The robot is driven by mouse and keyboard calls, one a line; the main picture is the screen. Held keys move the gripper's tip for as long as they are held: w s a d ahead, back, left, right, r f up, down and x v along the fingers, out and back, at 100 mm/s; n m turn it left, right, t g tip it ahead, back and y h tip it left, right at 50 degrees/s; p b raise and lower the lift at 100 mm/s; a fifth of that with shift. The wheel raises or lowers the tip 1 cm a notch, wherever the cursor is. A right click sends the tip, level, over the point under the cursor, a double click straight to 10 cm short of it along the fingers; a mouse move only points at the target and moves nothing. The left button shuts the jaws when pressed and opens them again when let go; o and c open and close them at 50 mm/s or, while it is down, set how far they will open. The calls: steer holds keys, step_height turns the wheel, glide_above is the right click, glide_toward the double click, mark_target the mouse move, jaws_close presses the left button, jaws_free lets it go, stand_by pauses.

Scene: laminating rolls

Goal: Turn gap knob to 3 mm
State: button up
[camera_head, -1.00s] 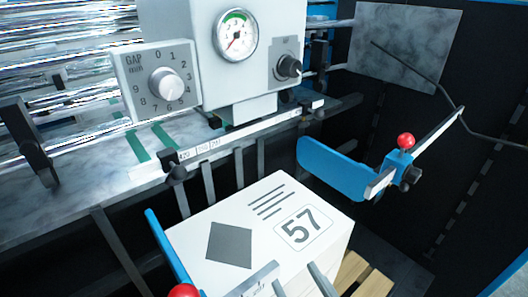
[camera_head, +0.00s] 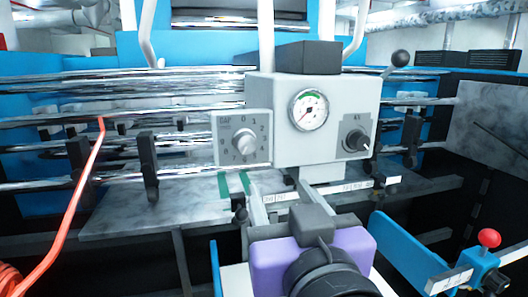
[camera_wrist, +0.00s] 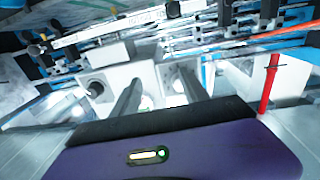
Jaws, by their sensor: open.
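The gap knob (camera_head: 244,141) is a round silver-grey knob on a light grey panel (camera_head: 223,157) labelled GAP, with numbers around it. I cannot make out which number its pointer marks. My gripper (camera_head: 278,187) is open, its two grey fingers pointing forward, below and slightly right of the knob in the head view, and apart from it. Nothing is between the fingers. In the wrist view, my gripper (camera_wrist: 158,85) shows its fingers spread toward blurred white housings; I cannot clearly tell the gap knob there.
Right of the panel is a grey housing (camera_head: 328,142) with a dial gauge (camera_head: 310,109) and a black knob (camera_head: 356,140). A ruler rail (camera_head: 359,186) runs below. A red-knobbed blue guide (camera_head: 489,262) stands at right. An orange cable (camera_head: 82,185) hangs at left.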

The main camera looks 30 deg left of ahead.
steer(key=g, duration=0.1)
glide_toward(247, 147)
steer(key=w, duration=0.1)
steer(key=a, duration=0.1)
steer(key=shift+n+y, duration=0.4)
steer(key=x, duration=0.4)
steer(key=p+x, duration=0.1)
steer(key=x, duration=0.3)
steer(key=shift+w+d+f, duration=0.1)
steer(key=shift+f, duration=0.1)
steer(key=shift+c, duration=0.2)
jaws_close()
